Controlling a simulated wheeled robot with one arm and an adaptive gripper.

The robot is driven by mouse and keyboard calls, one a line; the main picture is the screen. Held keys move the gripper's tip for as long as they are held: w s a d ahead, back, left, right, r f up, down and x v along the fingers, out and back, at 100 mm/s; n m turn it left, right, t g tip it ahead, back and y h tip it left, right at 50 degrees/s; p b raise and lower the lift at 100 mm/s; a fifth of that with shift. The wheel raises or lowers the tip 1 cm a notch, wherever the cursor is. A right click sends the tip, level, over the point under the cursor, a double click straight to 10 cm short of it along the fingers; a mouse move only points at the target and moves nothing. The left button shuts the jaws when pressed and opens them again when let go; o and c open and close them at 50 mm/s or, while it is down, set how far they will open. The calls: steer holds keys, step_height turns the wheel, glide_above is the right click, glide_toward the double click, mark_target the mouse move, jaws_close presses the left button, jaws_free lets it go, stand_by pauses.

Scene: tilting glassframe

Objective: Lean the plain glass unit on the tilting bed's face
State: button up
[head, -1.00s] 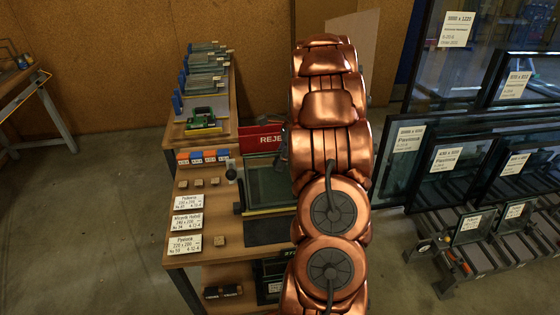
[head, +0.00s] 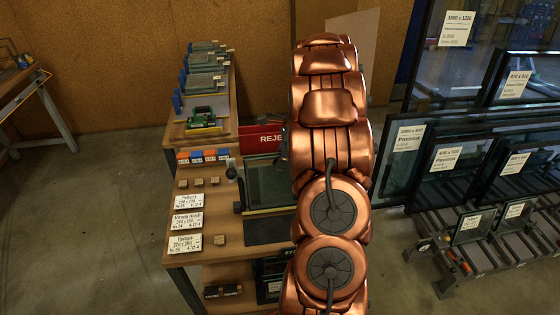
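The tilting bed (head: 268,228) stands on the right part of the wooden bench, with a dark face and a dark knob and post at its left side. A greenish glass pane (head: 266,185) shows upright or steeply tilted at the bed. Its right part is hidden behind my copper arm, and I cannot tell whether it touches the bed's face or is held. My gripper is hidden behind the arm, so its fingers do not show.
Label cards (head: 187,221) and small wooden blocks lie on the bench's left side. A red reject bin (head: 262,138) stands behind. A rack (head: 215,80) of small panes is at the back. Large labelled glass units (head: 459,160) stand at right. The floor at left is clear.

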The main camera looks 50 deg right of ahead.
steer(key=o, duration=0.3)
steer(key=shift+o, duration=0.2)
steer(key=v, duration=1.2)
steer(key=shift+a, duration=0.1)
stand_by(0.5)
steer(key=s+a+r+n+g+h, duration=0.15)
steer(key=a+n, duration=0.45)
steer(key=a, duration=0.7)
steer(key=s+a+r+n+g, duration=0.1)
steer(key=s+a+n, duration=0.35)
steer(key=a, duration=0.75)
steer(key=s+a+f+n+h, duration=0.1)
steer(key=s+a+f+n, duration=0.1)
steer(key=s+a+n, duration=0.4)
steer(key=s+a+f+n+h, duration=0.2)
steer(key=s+a+n, duration=0.4)
steer(key=s+n, duration=0.3)
steer(key=shift+s+f, duration=0.65)
steer(key=shift+s, duration=0.3)
